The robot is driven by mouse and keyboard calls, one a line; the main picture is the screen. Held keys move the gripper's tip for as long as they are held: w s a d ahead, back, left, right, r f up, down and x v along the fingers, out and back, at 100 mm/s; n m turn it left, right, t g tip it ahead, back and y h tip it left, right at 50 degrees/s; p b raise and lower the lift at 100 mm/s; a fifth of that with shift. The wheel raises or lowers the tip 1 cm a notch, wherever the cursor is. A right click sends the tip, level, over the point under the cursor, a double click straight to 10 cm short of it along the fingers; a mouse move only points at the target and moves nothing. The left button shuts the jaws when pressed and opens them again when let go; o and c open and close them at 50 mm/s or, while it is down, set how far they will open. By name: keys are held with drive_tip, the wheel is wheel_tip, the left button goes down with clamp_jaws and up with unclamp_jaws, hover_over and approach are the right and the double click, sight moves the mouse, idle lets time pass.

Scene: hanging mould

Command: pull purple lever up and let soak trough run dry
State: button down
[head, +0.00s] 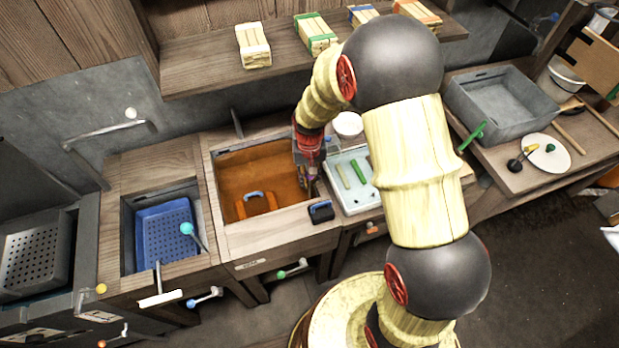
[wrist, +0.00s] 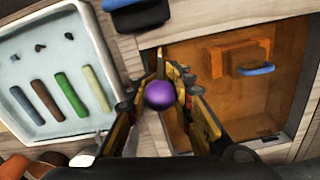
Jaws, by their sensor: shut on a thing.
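The soak trough (head: 270,225) is a wooden-framed basin holding brownish-orange liquid, left of my arm in the head view. It also shows at the right of the wrist view (wrist: 295,122). The purple lever's round knob (wrist: 160,95) sits between my fingers in the wrist view. My gripper (wrist: 162,84) is shut on the purple lever at the trough's right edge. In the head view my gripper (head: 309,186) points down there and mostly hides the lever. An orange block with a blue handle (head: 257,203) lies in the trough near its front.
A pale tray (head: 342,158) with coloured sticks stands right of the trough. A dark blue-handled piece (head: 321,211) sits on the front rim. A green-ended lever (head: 293,269) sticks out below. A blue perforated basket (head: 162,238) is at left. A shelf (head: 190,62) with wrapped blocks overhangs behind.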

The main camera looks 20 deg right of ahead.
wheel_tip(320, 180, up, 4)
drive_tip(key=p, duration=0.2)
drive_tip(key=shift+r+p, duration=0.2)
drive_tip(key=shift+p, duration=0.1)
drive_tip(key=shift+w, duration=0.15)
drive_tip(key=c, duration=2)
unclamp_jaws()
drive_tip(key=shift+r, duration=0.15)
drive_tip(key=o, duration=0.5)
drive_tip(key=shift+c, duration=0.2)
wheel_tip(320, 180, up, 12)
